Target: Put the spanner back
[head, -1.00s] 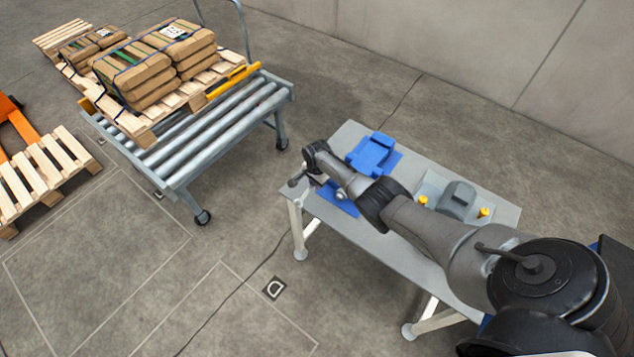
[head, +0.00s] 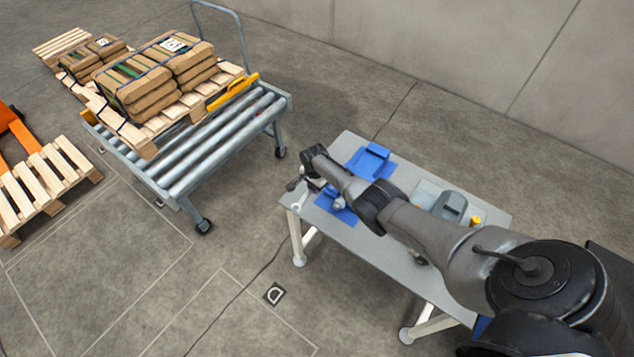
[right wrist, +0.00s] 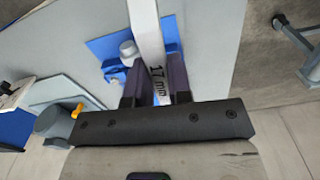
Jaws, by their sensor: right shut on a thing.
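My right gripper (right wrist: 156,84) is shut on the spanner (right wrist: 150,45), a pale metal bar marked "17 mm" that stands between the dark fingers in the right wrist view. The spanner's far end runs out of the top of that view. Behind it, a blue mat with a blue fixture (right wrist: 104,48) and a grey round peg lies on the table. In the head view, my right arm reaches over the grey table (head: 345,240) to its left end, by the blue mat (head: 345,216). The spanner is too small to make out clearly there. My left gripper is out of view.
A second blue mat with a blue block (head: 376,158) lies at the table's back edge. A grey fixture (head: 450,204) with a yellow knob stands farther right, partly behind my arm. A roller conveyor (head: 205,140) bears a pallet of brown sacks (head: 150,92) at the left.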

